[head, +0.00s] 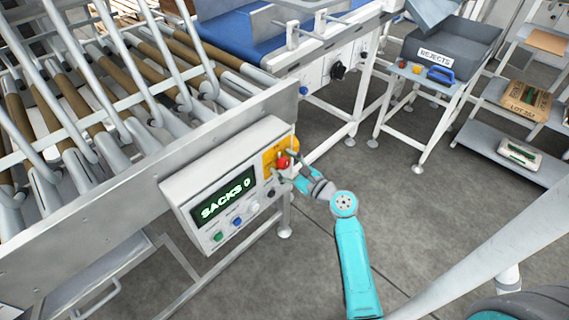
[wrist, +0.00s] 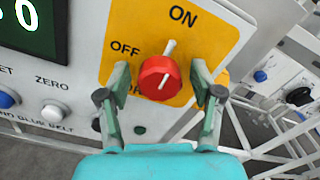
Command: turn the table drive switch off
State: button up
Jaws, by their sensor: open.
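The red rotary switch (wrist: 160,78) sits on a yellow plate (wrist: 212,40) marked ON at the top and OFF at the upper left. Its white pointer line tilts up and slightly right, toward ON. Another label below OFF is partly hidden by a finger. The switch also shows in the head view (head: 284,161) at the right end of the grey control panel (head: 178,190). My gripper (wrist: 161,80) is open, with one finger on each side of the red knob. Whether the fingers touch it I cannot tell. No label naming the drive is readable.
The panel's display (head: 224,198) reads SACKS 0, with green (head: 218,236), blue (head: 237,221) and white (head: 253,207) buttons below it. A roller conveyor (head: 100,110) stands behind the panel. A rejects bin (head: 450,45) is at the upper right. Floor is clear right of the panel.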

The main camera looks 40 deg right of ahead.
jog(key=c, duration=1.2)
jog(key=shift+o, duration=0.2)
jog(key=n, duration=0.4)
jog(key=shift+n, duration=0.4)
jog(key=n, duration=0.4)
jog(key=shift+r+n, duration=0.1)
jog(key=shift+n, duration=0.2)
jog(key=n, duration=0.4)
jog(key=shift+n, duration=2.2)
